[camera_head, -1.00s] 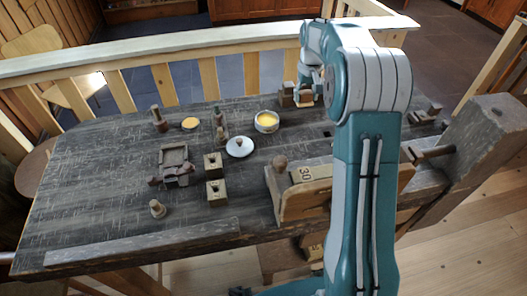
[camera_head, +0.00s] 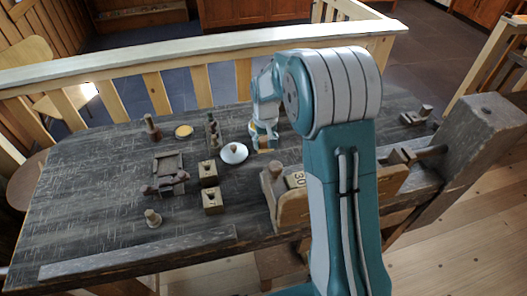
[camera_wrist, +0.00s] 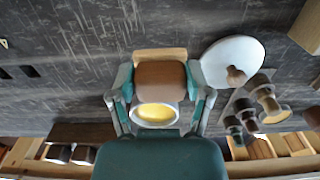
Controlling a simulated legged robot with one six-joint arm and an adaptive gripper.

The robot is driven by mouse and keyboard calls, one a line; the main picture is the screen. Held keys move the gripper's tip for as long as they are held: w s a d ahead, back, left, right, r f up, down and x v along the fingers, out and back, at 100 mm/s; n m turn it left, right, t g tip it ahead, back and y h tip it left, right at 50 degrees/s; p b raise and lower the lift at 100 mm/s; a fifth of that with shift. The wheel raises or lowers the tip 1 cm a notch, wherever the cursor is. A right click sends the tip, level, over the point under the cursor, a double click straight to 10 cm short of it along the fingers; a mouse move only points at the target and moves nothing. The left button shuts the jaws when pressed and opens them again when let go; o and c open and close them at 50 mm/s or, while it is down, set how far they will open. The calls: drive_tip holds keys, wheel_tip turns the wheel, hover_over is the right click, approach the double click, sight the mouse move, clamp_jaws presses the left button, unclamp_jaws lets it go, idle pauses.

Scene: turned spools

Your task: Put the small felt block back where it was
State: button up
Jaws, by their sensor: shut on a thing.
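The small felt block (camera_wrist: 160,80) looks brown in the wrist view, with a pale wooden strip along its far edge; I cannot tell whether the strip is part of it. My gripper (camera_wrist: 160,88) is shut on the block, one finger at each side. In the head view my gripper (camera_head: 264,140) is low over the bench, right of the white lid, and the block is mostly hidden there. A round pot with yellow contents (camera_wrist: 157,112) shows below the block in the wrist view.
The white knobbed lid (camera_head: 234,153) lies close left of my gripper. A stand with turned spools (camera_head: 213,132) is behind it. Two wooden cubes (camera_head: 208,172) (camera_head: 212,200) and a wooden tray (camera_head: 168,163) are further left. The vise (camera_head: 295,207) is at the front.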

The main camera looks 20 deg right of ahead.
sight(264, 149)
drive_tip(key=f, duration=0.3)
drive_tip(key=shift+s+a+f, duration=0.1)
drive_tip(key=shift+s+f, duration=0.1)
drive_tip(key=shift+f, duration=0.1)
drive_tip(key=shift+a+f, duration=0.1)
drive_tip(key=shift+a, duration=0.05)
drive_tip(key=shift+f, duration=0.1)
drive_tip(key=o, duration=1.1)
